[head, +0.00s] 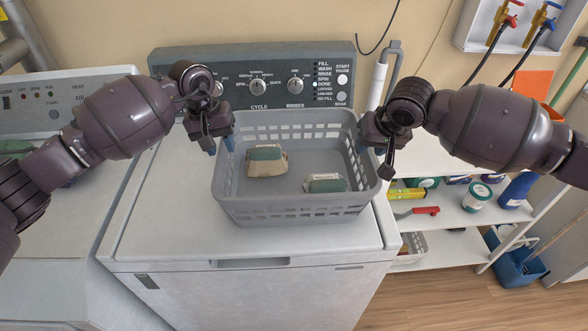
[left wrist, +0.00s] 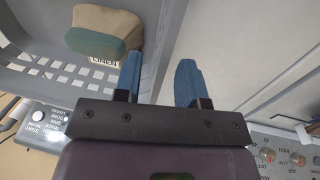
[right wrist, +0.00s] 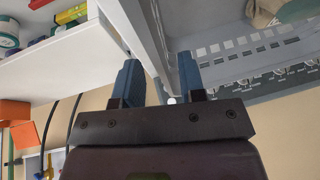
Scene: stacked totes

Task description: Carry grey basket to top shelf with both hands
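The grey basket (head: 300,207) stands on the white washing machine's lid and holds two tan and green packages (head: 266,161), (head: 326,183). My left gripper (head: 219,146) is at the basket's left rim. In the left wrist view its blue fingers (left wrist: 158,80) are spread, one on each side of the basket wall (left wrist: 160,45). My right gripper (head: 373,152) is at the right rim. In the right wrist view its fingers (right wrist: 159,80) are also apart, with the basket wall (right wrist: 152,30) between them. The shelf unit's white top shelf (head: 425,158) is at right, partly hidden by my right arm.
The washing machine (head: 150,220) has a control panel (head: 255,80) behind the basket. Lower shelves hold a red-handled tool (head: 416,211), a tub (head: 476,197) and a small basket (head: 410,246). A blue bin (head: 515,265) is on the floor. Taps and hoses (head: 500,30) are above the shelf.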

